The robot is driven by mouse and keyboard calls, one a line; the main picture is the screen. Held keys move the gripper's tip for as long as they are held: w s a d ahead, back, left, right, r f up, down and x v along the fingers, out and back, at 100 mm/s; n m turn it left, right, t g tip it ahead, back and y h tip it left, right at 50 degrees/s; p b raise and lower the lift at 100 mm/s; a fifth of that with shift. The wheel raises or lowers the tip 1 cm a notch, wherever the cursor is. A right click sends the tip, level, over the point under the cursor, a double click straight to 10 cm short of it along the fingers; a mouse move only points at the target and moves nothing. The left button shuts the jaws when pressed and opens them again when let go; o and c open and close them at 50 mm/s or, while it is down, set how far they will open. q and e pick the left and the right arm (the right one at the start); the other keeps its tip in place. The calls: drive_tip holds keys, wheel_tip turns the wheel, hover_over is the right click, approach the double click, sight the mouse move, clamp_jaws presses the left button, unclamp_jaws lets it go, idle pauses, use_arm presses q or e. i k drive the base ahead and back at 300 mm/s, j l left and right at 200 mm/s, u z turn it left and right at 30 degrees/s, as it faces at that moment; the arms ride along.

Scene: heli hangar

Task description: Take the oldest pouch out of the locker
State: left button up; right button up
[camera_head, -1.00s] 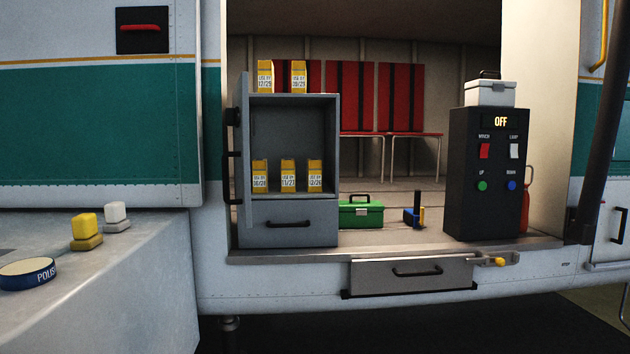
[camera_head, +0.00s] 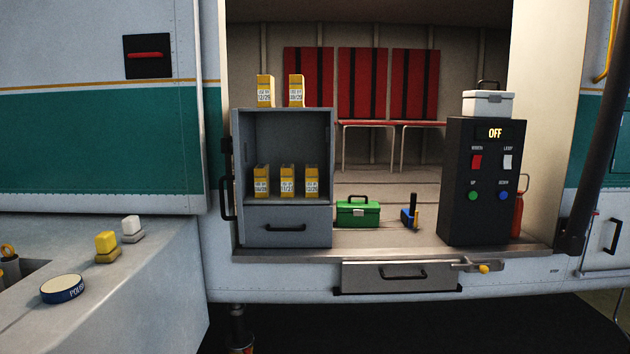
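The grey locker (camera_head: 327,150) stands open at the left of the helicopter's doorway, its door (camera_head: 226,180) swung out at the left and seen nearly edge-on. Three yellow and white pouches stand upright in a row inside it: a left one (camera_head: 262,182), a middle one (camera_head: 287,182) and a right one (camera_head: 312,182). Two similar pouches stand on top of the locker, a left one (camera_head: 265,91) and a right one (camera_head: 296,91). All carry "use by" labels; the small dates are hard to read surely, the top left looking like 12/29. Neither gripper is in view.
A green box (camera_head: 358,213) and a blue object (camera_head: 410,217) lie right of the locker. A black control panel (camera_head: 483,220) reads OFF, with a white case (camera_head: 489,104) on top. A grey bench (camera_head: 150,300) at left holds a polish tin (camera_head: 63,289) and two brushes or blocks.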

sight(312, 172)
drive_tip(key=i+l, duration=0.6)
drive_tip(key=l, duration=0.25)
drive_tip(key=i+l+u, duration=0.1)
drive_tip(key=i+l, duration=0.15)
drive_tip(key=l, duration=0.15)
drive_tip(key=i+l, duration=0.3)
drive_tip(key=l, duration=0.15)
drive_tip(key=i+l, duration=0.25)
drive_tip(key=l, duration=0.15)
drive_tip(key=i+u, duration=0.05)
